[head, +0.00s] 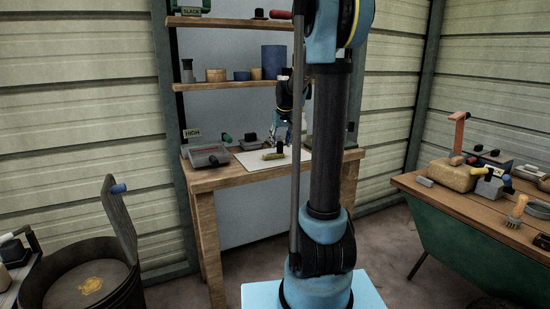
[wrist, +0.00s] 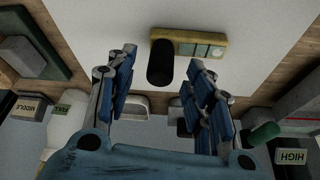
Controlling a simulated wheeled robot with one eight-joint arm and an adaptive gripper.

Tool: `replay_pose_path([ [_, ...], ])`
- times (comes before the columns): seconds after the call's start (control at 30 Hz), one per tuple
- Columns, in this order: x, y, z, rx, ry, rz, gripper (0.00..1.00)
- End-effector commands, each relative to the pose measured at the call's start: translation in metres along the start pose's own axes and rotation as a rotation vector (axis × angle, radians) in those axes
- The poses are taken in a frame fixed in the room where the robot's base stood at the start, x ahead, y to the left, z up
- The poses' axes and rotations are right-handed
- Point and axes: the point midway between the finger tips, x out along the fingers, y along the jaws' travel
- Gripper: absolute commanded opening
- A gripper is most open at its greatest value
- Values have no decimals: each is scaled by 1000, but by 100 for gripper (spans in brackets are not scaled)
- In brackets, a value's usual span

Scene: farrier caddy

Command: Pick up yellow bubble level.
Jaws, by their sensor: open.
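The yellow bubble level (head: 273,155) lies on a white sheet on the wooden workbench. In the wrist view the level (wrist: 212,44) is at the top, just beyond the fingers and right of the middle, with pale vial windows along it. A black rounded piece (wrist: 160,64) stands against its left end; I cannot tell whether it is part of the level. My gripper (head: 291,128) is above the bench near the level. In the wrist view its blue fingers (wrist: 160,70) are spread apart with nothing held, and the black piece shows between them.
A grey tool box (head: 207,157) sits on the bench left of the white sheet (head: 250,163). Shelves with blue and tan cups (head: 273,62) rise behind. A cluttered side table (head: 470,205) is at right. A black drum (head: 95,285) stands at lower left.

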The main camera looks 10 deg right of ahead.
Motion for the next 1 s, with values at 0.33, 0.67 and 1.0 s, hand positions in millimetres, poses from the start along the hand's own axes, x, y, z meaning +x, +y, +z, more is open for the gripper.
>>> replay_pose_path([
  [0.33,25,0,0,0,0,0,48],
  [0.67,24,0,0,0,0,0,12],
  [1.0,24,0,0,0,0,0,0],
])
